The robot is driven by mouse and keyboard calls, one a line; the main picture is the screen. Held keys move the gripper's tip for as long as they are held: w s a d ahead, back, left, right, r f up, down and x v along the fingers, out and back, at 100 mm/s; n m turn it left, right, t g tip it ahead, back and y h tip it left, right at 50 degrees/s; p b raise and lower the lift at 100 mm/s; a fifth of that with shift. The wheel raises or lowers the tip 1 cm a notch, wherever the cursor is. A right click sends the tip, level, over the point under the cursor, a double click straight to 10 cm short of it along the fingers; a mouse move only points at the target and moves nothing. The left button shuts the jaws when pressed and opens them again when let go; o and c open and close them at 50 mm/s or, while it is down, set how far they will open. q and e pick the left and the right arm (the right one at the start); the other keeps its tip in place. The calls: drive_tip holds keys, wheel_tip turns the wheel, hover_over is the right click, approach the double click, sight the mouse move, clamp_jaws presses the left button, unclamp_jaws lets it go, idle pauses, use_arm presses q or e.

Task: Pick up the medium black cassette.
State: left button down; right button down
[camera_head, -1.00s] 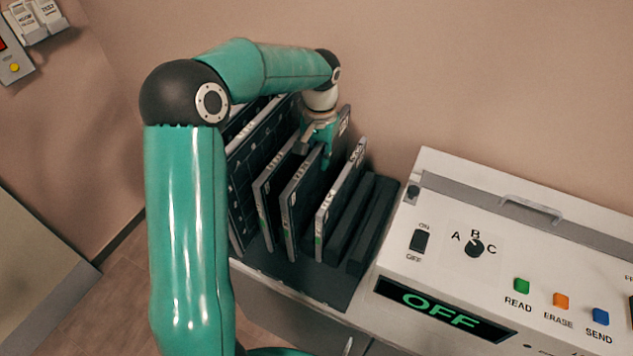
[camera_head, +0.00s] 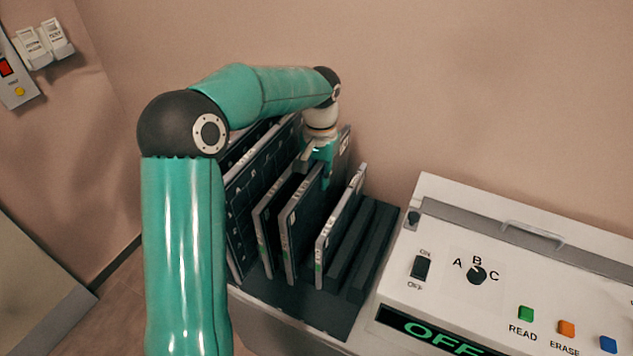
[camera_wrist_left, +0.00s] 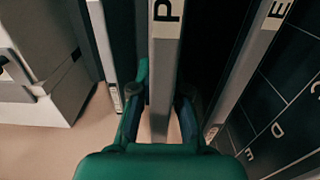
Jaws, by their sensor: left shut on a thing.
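Several dark cassettes with grey edges stand upright side by side in a black rack. My left gripper (camera_head: 320,166) is over the top edge of a middle-sized dark cassette (camera_head: 288,245), between two neighbours. In the left wrist view my left gripper (camera_wrist_left: 160,118) has a finger on each side of this cassette (camera_wrist_left: 164,58), whose grey edge shows a letter P. The gripper is shut on it, and it still stands in the rack. One cassette (camera_head: 335,222) is to its right in the head view, another (camera_head: 262,235) close to its left. My right gripper is out of view.
Large gridded cassettes (camera_head: 240,205) fill the rack's left side. Empty black slots (camera_head: 362,245) lie at its right. A white console (camera_head: 450,215) with a switch, a knob and coloured buttons stands right of the rack. The wall is close behind.

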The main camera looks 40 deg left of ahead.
use_arm(q)
wheel_tip(320, 180, up, 26)
drive_tip(key=p, duration=0.6)
idle(0.5)
